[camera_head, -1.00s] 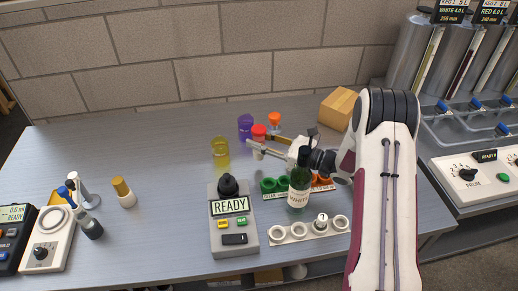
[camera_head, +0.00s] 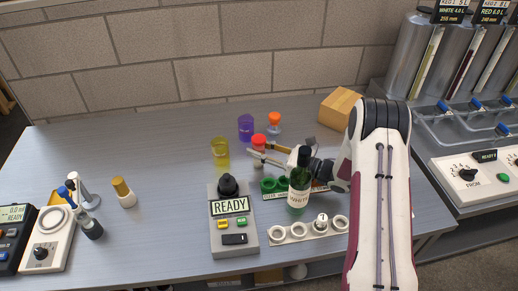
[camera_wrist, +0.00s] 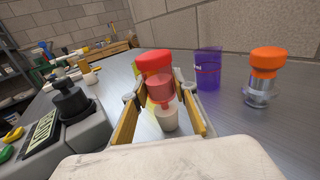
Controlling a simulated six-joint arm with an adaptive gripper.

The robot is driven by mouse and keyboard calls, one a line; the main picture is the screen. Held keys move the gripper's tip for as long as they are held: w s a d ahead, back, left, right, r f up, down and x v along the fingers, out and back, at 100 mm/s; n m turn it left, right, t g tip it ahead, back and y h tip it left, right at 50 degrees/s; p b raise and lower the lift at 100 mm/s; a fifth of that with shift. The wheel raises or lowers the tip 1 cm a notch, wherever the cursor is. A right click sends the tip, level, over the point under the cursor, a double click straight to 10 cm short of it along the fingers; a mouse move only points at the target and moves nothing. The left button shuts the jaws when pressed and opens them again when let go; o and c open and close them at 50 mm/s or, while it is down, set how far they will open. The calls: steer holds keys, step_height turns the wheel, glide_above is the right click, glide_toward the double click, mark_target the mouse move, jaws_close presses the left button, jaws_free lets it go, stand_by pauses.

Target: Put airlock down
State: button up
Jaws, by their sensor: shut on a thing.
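The airlock (camera_wrist: 158,88) has a red cap, a clear reddish body and a pale lower end, and looks roughly upright. In the wrist view it sits between the two yellowish fingers of my gripper (camera_wrist: 160,95), which is shut on it. In the head view, the airlock's red cap (camera_head: 259,141) shows just behind the fingertips of my gripper (camera_head: 264,154), low over the middle of the bench. A finger hides its lower part there. I cannot tell whether its lower end touches the bench.
A yellow cup (camera_head: 220,152) stands left, a purple cup (camera_head: 246,127) and an orange-capped airlock (camera_head: 274,123) behind. A green bottle (camera_head: 299,183) stands close in front, by a white holder (camera_head: 278,237) and a READY device (camera_head: 232,222).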

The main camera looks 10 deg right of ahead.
steer(key=shift+f, duration=0.15)
steer(key=o, duration=1.1)
steer(key=shift+s+d, duration=0.35)
steer(key=shift+d, duration=0.2)
steer(key=shift+v, duration=1)
step_height(320, 180, up, 7)
steer(key=shift+a+r, duration=0.15)
steer(key=shift+w+r, duration=0.1)
steer(key=shift+w, duration=0.05)
